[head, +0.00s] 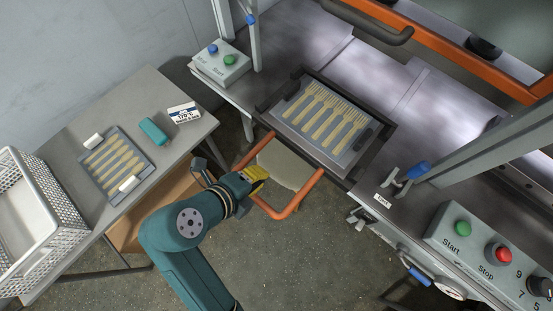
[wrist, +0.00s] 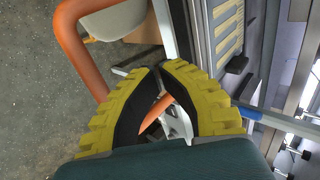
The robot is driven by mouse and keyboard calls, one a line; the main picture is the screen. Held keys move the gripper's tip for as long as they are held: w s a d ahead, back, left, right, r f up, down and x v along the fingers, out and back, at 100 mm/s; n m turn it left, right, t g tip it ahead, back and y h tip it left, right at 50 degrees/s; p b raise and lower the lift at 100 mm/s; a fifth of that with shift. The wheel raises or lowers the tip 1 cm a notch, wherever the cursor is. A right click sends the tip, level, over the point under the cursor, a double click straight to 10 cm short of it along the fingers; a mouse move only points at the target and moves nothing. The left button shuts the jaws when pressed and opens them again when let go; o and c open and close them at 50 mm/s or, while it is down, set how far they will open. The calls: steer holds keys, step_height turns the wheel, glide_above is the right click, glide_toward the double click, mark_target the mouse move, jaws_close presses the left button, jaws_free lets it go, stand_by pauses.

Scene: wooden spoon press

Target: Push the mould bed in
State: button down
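The mould bed (head: 356,155) is a dark-framed tray at the press front, holding a grey mould with several pale wooden forks (head: 323,113). It sticks out past the press table's front edge. An orange U-shaped handle (head: 307,190) extends from its front; it also shows in the wrist view (wrist: 73,42). My gripper (head: 262,174) is at the handle's front bar. In the wrist view its yellow-padded fingers (wrist: 158,69) have their tips together or nearly so. The handle passes behind them and shows through the gap. Whether they touch it is hidden.
Press uprights and a control panel (head: 478,245) stand at right. A round stool seat (head: 287,164) lies under the handle.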

steer(key=b, duration=0.1)
glide_toward(293, 151)
steer(key=x, duration=0.6)
steer(key=shift+w+d+f, duration=0.15)
steer(key=shift+d, duration=0.05)
